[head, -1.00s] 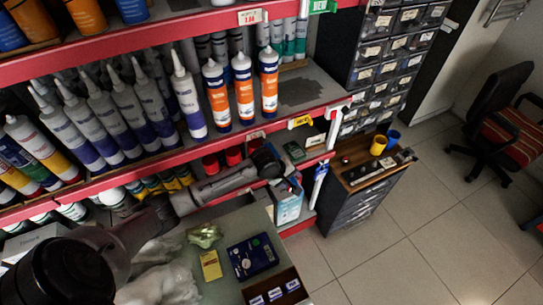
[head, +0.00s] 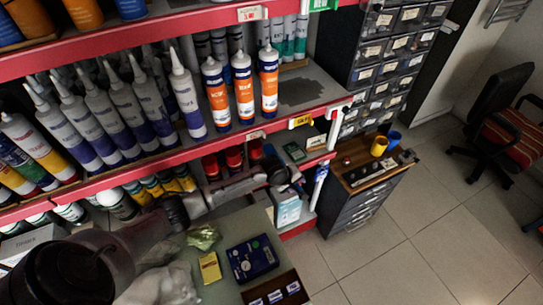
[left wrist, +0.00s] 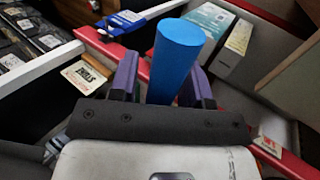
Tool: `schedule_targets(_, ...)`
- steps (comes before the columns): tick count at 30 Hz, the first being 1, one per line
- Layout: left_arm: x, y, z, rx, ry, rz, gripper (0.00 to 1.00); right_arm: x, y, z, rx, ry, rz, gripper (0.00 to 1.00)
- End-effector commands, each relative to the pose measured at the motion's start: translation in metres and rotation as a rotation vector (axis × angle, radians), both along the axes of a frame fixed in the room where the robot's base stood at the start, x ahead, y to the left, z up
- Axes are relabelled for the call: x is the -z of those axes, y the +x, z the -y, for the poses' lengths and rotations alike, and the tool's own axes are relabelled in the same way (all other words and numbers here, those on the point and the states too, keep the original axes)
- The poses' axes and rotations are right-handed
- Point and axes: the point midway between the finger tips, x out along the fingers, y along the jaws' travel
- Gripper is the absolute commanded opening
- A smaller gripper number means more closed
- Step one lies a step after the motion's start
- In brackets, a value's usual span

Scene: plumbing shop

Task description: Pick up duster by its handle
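A blue cylinder (left wrist: 178,55) with a flat round end stands out in the left wrist view; it looks like the duster's handle. Its lower part is hidden behind my gripper's dark crossbar, and no duster head shows. My left gripper (left wrist: 163,85) has its purple fingers on both sides of the cylinder. A narrow gap shows between the left finger and the cylinder, and the cylinder overlaps the right finger. In the head view my left gripper (head: 290,174) is at the right end of the lower shelf. My right gripper is not in view.
A red shelf edge (left wrist: 270,145) runs close to the gripper. A light blue box (head: 287,208) stands just below it. Cartridges (head: 243,88) fill the upper shelf. A counter (head: 225,228) with small packages lies below my arm.

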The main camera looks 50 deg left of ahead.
Motion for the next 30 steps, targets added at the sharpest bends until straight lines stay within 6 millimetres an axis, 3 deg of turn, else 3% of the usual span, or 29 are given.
schedule_targets(13, 0.000, 0.000, 0.000, 0.000, 0.000, 0.000, 0.01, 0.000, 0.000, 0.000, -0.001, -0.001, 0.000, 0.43)
schedule_targets(23, -0.001, 0.000, 0.000, 0.000, 0.001, 0.001, 0.00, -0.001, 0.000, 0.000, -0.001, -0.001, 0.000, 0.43)
schedule_targets(30, -0.020, 0.001, 0.000, 0.001, 0.000, 0.003, 0.00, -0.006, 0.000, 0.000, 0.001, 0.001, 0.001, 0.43)
